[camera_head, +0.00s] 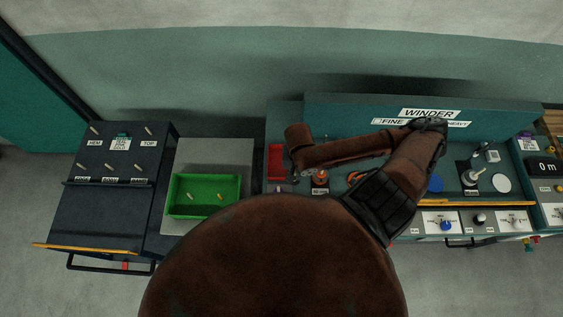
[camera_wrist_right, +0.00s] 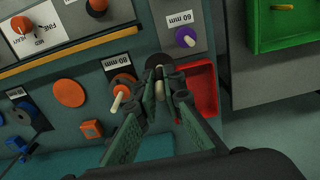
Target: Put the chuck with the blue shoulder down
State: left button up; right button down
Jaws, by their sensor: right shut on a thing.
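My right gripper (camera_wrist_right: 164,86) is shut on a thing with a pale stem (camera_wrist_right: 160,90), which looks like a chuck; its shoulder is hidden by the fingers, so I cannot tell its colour. A dark round shape (camera_wrist_right: 154,61) shows just beyond the fingertips, near the 80 mm label (camera_wrist_right: 122,62) and beside the red tray (camera_wrist_right: 204,92). In the head view my right gripper (camera_head: 303,173) is small and partly hidden, at the left end of the winder bench. My left gripper is in neither view.
An orange-topped piece with a pale stem (camera_wrist_right: 118,99) stands close to the left finger. A green tray (camera_head: 178,208) holds small pale pieces.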

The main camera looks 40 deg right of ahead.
jog(key=w+d+f+b, duration=0.4)
jog(key=w+f+b, duration=0.4)
jog(key=w+f, duration=0.4)
jog(key=shift+w+f, duration=0.2)
jog(key=shift+f, duration=0.15)
jog(key=shift+a, duration=0.1)
jog(key=c, duration=2.3)
grip_release()
jog(key=shift+f, duration=0.1)
jog(key=shift+c, duration=0.2)
jog(key=o, duration=0.3)
